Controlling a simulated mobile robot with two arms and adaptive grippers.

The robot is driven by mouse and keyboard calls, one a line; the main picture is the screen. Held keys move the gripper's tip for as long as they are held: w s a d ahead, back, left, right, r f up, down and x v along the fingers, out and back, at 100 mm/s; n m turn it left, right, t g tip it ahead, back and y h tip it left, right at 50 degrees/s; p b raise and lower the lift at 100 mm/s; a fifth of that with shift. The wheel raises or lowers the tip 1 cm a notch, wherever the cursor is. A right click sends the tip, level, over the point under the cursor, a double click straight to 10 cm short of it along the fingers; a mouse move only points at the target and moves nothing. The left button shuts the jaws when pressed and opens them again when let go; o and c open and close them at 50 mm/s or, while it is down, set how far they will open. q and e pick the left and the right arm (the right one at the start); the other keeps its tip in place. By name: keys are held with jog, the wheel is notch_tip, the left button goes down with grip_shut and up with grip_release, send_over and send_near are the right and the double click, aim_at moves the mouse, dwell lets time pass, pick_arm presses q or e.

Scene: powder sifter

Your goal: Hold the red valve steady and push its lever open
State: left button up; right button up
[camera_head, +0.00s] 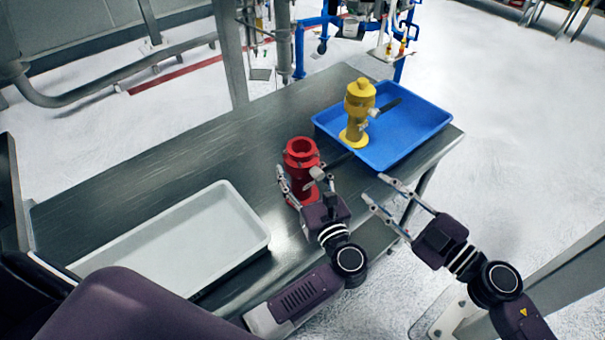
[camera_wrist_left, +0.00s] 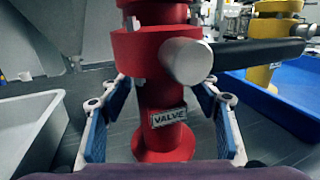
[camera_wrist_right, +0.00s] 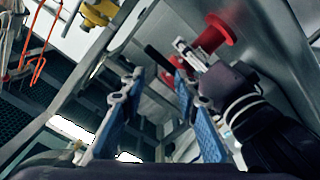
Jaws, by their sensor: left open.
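The red valve (camera_head: 301,152) stands upright on the metal table, with a VALVE label on its lower body (camera_wrist_left: 167,118). Its black lever (camera_head: 340,158) sticks out to the right from a grey hub (camera_wrist_left: 187,61). My left gripper (camera_head: 306,182) is open, with its fingers on either side of the valve's lower body; in the left wrist view gaps show beside it. My right gripper (camera_head: 374,186) is open and empty, to the right of the valve and apart from it. In the right wrist view the lever (camera_wrist_right: 158,60) shows beyond and between the right fingers.
A yellow valve (camera_head: 357,112) stands in the blue tray (camera_head: 397,155) at the table's far right. An empty white tray (camera_head: 176,238) lies at the left. The table (camera_head: 190,140) behind the white tray is clear.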

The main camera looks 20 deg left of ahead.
pick_arm(q)
grip_shut()
dwell(0.3)
